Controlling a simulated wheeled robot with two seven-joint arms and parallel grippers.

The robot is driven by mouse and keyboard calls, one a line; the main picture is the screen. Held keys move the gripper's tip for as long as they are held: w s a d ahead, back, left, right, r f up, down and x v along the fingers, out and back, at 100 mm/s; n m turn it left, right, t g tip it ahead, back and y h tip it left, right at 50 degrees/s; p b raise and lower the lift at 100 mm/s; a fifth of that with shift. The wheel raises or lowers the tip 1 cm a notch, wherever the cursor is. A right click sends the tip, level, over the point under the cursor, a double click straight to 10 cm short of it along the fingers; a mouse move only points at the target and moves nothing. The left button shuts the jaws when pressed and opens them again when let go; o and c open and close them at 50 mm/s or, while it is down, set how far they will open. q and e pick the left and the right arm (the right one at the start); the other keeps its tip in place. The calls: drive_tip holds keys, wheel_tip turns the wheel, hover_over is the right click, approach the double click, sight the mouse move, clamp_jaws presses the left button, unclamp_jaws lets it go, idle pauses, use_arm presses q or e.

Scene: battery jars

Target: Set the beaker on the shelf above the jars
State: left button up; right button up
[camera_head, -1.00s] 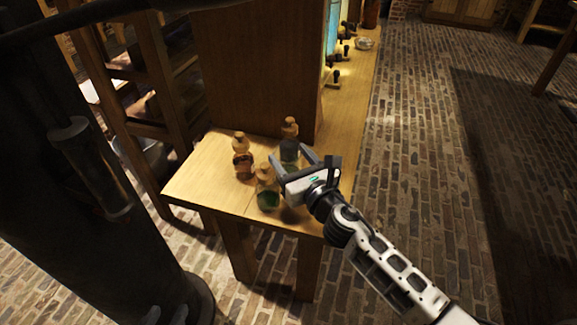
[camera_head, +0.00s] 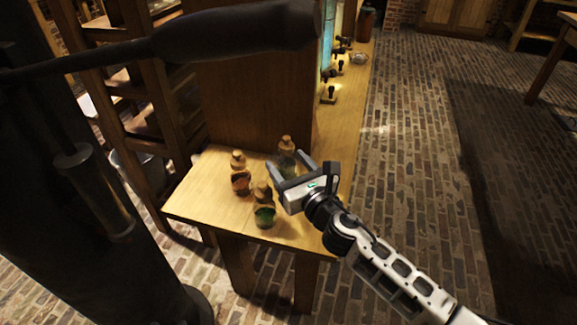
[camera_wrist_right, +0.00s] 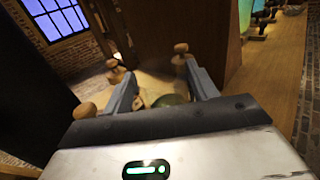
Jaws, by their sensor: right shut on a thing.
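My right gripper (camera_head: 288,164) is over the bench's right side, in front of the back jar. In the right wrist view its two grey fingers (camera_wrist_right: 162,82) stand around a rounded greenish thing (camera_wrist_right: 174,99), which I take to be the beaker; its lower part is hidden. Three corked jars stand on the bench end: one at the back (camera_head: 286,144), one at the left with reddish contents (camera_head: 240,181), and one in front with green contents (camera_head: 265,213). I cannot make out the shelf for certain. My left gripper is not in view.
The wooden bench (camera_head: 196,200) carries a tall wooden panel (camera_head: 255,105) behind the jars. Small dark-knobbed items (camera_head: 329,95) stand farther along it. A dark column (camera_head: 85,200) and thick dark bar (camera_head: 235,32) are at left and top. Brick floor at right is open.

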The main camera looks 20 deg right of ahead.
drive_tip(key=s+r+p, duration=0.3)
drive_tip(key=s+r, duration=0.6)
drive_tip(key=s, duration=0.4)
drive_tip(key=shift+s+r, duration=0.15)
drive_tip(key=shift+s, duration=0.1)
idle(0.7)
